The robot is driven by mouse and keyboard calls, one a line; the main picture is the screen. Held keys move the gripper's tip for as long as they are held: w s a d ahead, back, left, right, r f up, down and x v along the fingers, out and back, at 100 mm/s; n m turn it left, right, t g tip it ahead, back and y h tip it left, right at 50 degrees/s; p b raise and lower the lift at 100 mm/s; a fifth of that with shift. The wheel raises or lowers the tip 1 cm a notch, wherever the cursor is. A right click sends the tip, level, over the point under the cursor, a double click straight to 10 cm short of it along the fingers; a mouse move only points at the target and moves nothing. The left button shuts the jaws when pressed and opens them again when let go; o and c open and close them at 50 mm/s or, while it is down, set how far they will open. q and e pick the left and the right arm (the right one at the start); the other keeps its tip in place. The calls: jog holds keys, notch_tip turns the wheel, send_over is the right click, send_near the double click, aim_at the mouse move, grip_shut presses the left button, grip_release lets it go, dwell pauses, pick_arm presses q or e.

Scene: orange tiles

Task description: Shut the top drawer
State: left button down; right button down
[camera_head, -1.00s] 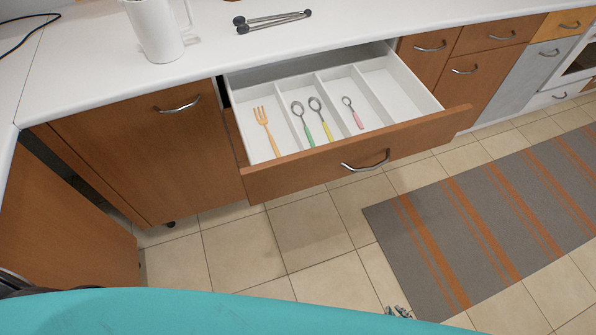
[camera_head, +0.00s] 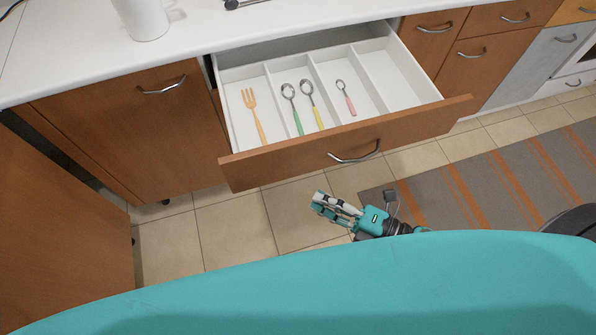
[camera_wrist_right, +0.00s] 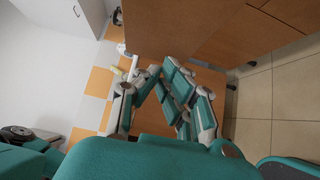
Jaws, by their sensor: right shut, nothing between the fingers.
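The top drawer (camera_head: 278,168) is pulled well out from under the white counter in the head view. It has a brown wooden front with a curved metal handle (camera_head: 356,154). Its white divided tray holds an orange fork (camera_head: 254,112), a green-handled spoon (camera_head: 295,112), a yellow-handled spoon (camera_head: 314,108) and a pink-handled spoon (camera_head: 346,98). My right gripper (camera_head: 325,205) is shut and empty, below and in front of the drawer front, apart from the handle in the picture. Its teal fingers (camera_wrist_right: 165,85) also show in the right wrist view. My left gripper is not in view.
The counter (camera_head: 75,60) carries a white jug (camera_head: 142,18). A closed cabinet (camera_head: 140,125) is left of the drawer, and more closed drawers (camera_head: 435,38) are right. A striped rug (camera_head: 500,180) lies on the tiled floor (camera_head: 235,228). A brown panel (camera_head: 60,240) stands at lower left.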

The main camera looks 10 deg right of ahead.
jog(key=shift+w+a+p, duration=0.2)
jog(key=shift+w+a, duration=0.4)
jog(key=shift+w, duration=0.55)
jog(key=shift+w+a+p, duration=0.25)
jog(key=shift+w+a, duration=0.4)
jog(key=shift+w, duration=0.55)
jog(key=shift+w+a+p, duration=0.2)
jog(key=shift+w+a, duration=0.4)
jog(key=shift+w, duration=0.55)
